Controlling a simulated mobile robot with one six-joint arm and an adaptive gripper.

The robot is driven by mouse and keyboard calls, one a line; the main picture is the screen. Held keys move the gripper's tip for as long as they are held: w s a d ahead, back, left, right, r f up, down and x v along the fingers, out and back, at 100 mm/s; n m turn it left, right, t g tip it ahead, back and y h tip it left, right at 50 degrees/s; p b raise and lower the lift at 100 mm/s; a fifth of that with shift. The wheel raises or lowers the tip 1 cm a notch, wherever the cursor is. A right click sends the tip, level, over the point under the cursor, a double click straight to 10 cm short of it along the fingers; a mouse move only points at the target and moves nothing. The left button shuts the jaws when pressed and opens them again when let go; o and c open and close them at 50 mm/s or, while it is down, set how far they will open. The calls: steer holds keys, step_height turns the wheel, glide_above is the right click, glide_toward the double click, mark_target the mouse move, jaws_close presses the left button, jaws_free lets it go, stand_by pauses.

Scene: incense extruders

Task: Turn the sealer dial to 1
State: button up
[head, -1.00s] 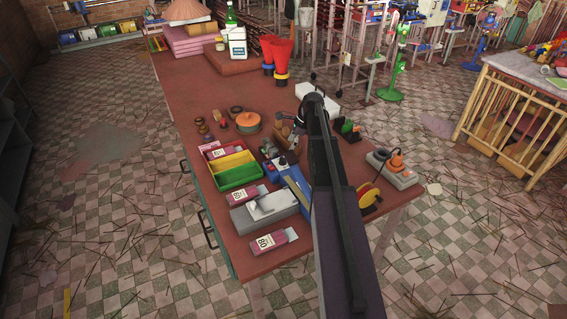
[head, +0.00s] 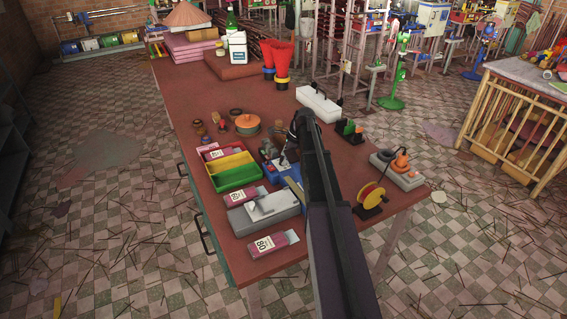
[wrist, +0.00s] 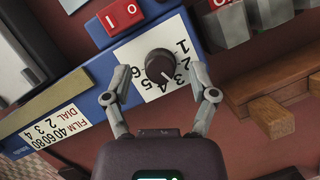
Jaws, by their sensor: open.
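The sealer's dark round dial (wrist: 160,65) sits on a white number plate on the blue sealer (wrist: 90,83) in the wrist view. Its pale pointer mark faces the lower right, near the 4; the 1 is at the plate's upper right. My gripper (wrist: 160,76) is open, with one finger on each side of the dial. I cannot tell whether the fingers touch it. In the head view the blue sealer (head: 293,187) is partly hidden by my arm, and the dial cannot be made out.
A red rocker switch (wrist: 121,14) and a film/dial label (wrist: 53,119) are on the sealer. On the table, a divided tray (head: 238,178), a grey box (head: 283,207) and pink cartons (head: 274,242) stand to the left. A yellow spool (head: 371,194) and a grey device (head: 398,172) stand to the right.

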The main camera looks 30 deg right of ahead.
steer(key=shift+a+f, duration=0.1)
steer(key=shift+f, duration=0.15)
jaws_close()
steer(key=shift+a, duration=0.1)
